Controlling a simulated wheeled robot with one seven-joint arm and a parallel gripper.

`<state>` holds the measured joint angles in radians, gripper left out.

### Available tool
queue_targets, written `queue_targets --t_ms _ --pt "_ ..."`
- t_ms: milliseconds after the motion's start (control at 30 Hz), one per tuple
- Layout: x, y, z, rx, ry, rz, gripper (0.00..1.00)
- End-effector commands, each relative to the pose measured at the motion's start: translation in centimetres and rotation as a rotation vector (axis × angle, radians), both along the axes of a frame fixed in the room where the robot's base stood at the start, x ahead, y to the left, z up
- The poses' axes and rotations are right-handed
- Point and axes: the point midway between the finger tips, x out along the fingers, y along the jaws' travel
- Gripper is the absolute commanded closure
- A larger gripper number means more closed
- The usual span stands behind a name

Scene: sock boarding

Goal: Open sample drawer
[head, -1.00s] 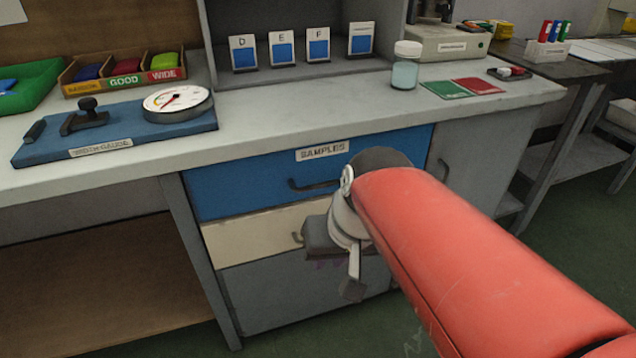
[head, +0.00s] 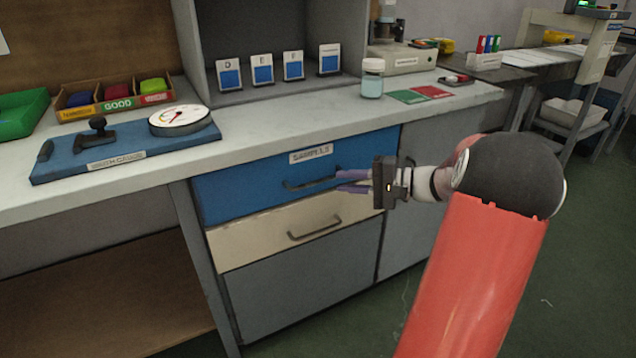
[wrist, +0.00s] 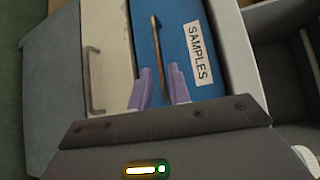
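The blue sample drawer (head: 240,188), with a white "SAMPLES" label (head: 311,154) above a dark bar handle (head: 310,184), looks closed under the counter. My gripper (head: 342,181) is at the right end of the handle, its purple fingers pointing left in the head view. In the wrist view, the gripper (wrist: 159,85) has its two fingers apart, with the handle (wrist: 157,50) showing between and beyond their tips. The label (wrist: 200,54) is to the right of the fingers. I cannot tell whether the fingers touch the handle.
A cream drawer (head: 265,240) with its own handle (head: 314,229) is just below. The counter (head: 270,128) above holds a blue width gauge board (head: 65,165), a lidded jar (head: 372,80) and red and green cards. Green floor (head: 560,260) is clear at the right.

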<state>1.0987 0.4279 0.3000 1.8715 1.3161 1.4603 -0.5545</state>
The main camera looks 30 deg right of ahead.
Motion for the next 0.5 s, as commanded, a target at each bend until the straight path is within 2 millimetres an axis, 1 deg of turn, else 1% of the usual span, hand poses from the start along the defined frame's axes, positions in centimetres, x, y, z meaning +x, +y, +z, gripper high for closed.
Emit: queue_targets --t_ms 33,200,400,500 --pt "0.5 0.8 -0.1 0.001 0.001 0.006 0.81" --pt "2.4 2.9 -0.5 0.001 0.002 0.007 0.81" --pt "3.9 4.5 -0.9 -0.001 0.003 0.004 0.81" --pt "4.2 4.9 -0.9 -0.001 0.003 0.004 0.81"
